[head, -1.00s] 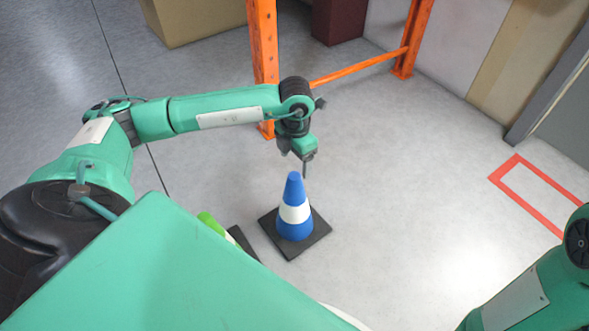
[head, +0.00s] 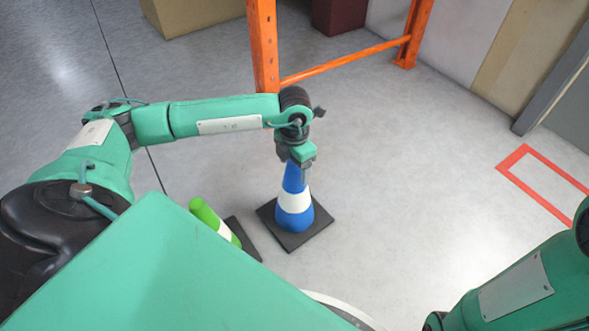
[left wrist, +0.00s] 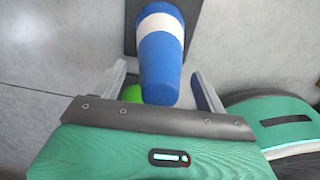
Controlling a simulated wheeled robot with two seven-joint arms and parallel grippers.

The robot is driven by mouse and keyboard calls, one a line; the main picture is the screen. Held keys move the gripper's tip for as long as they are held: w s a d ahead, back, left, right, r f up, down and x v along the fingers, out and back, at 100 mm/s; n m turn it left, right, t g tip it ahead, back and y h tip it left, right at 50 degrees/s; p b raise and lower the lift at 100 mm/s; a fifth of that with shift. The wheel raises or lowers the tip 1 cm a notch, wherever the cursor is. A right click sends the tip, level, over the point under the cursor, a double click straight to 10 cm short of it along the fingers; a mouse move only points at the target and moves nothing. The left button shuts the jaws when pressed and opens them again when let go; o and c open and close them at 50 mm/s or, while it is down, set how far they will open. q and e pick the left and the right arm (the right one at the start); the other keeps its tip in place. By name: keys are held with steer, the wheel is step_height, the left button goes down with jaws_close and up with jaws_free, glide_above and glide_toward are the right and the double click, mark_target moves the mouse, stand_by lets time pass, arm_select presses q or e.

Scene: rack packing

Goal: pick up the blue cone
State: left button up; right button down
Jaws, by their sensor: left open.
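The blue cone (head: 295,216) has a white band and a dark square base, and stands upright on the grey floor. My left gripper (head: 296,172) is at the cone's top, which it partly hides in the head view. In the left wrist view the cone (left wrist: 160,72) reaches in between the two open fingers of the left gripper (left wrist: 160,88), with a gap on each side. My right arm shows at the lower right, but its gripper is out of view.
A green cone (head: 213,220) with a white band is close to the left of the blue one, partly hidden by my body. An orange rack frame (head: 263,50) stands behind. A red floor outline (head: 520,160) is at the right. The floor right of the cone is clear.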

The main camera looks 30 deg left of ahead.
arm_select(q)
jaws_close()
steer(key=shift+r, duration=0.1)
steer(key=shift+r, duration=0.15)
stand_by(0.3)
